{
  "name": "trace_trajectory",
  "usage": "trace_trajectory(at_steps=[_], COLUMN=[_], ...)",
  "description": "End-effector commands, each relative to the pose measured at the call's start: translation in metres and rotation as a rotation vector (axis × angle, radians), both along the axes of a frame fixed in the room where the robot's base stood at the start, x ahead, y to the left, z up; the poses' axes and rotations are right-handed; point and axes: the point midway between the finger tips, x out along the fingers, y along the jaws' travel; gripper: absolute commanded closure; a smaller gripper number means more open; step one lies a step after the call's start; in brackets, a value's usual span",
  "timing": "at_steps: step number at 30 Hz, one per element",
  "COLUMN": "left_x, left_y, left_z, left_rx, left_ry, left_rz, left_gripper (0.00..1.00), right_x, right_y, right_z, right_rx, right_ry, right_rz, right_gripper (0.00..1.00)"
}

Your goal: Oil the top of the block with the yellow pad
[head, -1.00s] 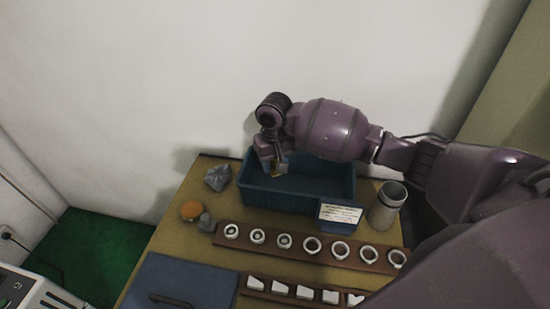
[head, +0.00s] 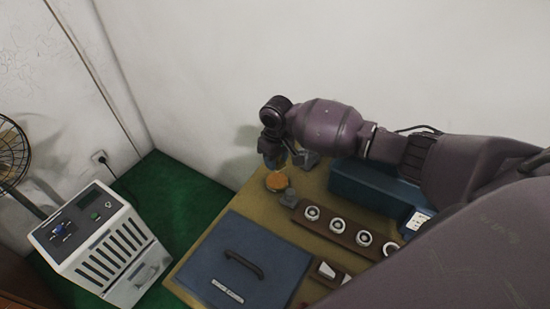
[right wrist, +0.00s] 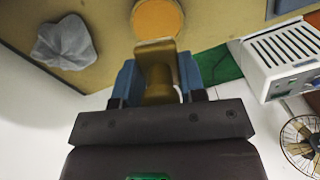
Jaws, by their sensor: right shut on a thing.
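My right gripper (head: 275,163) hangs above the far left part of the table, just behind the round yellow-orange pad (head: 277,181). In the right wrist view its blue fingers (right wrist: 160,82) are shut on a brass-coloured block (right wrist: 158,86) with a flat plate at its end. The pad (right wrist: 157,18) lies just beyond that plate; I cannot tell whether they touch, but the gripper looks raised above the table. In the head view the held block is mostly hidden by the gripper. My left gripper is not in view.
A small grey object (head: 289,197) stands beside the pad. A crumpled grey cloth (right wrist: 63,42) lies close by. A blue bin (head: 362,190) and a brown rack (head: 335,231) with white rings are to the right. A dark blue lid with a handle (head: 243,263) lies in front.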

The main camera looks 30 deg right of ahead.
Motion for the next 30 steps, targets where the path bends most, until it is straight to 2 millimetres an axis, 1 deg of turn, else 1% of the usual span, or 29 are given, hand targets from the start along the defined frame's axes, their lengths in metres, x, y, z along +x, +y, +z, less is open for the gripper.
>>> trace_trajectory(at_steps=[5,8,18,24,30], left_x=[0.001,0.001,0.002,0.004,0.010], left_y=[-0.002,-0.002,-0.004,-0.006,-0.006], left_z=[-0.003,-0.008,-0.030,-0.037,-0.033], left_rx=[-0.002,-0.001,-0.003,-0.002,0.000], left_ry=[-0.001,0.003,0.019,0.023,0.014], left_rz=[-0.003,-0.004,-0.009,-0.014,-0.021], left_gripper=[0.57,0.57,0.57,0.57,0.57], right_x=[0.000,0.000,-0.001,-0.001,0.000], right_y=[0.000,0.000,0.000,-0.001,0.000], right_z=[-0.005,-0.011,-0.044,-0.058,-0.060], right_rx=[0.002,0.001,0.001,0.000,0.001], right_ry=[0.002,0.003,0.007,0.006,0.001], right_rz=[0.012,0.012,0.011,0.010,0.010], right_gripper=[0.81,0.81,0.81,0.81,0.81])
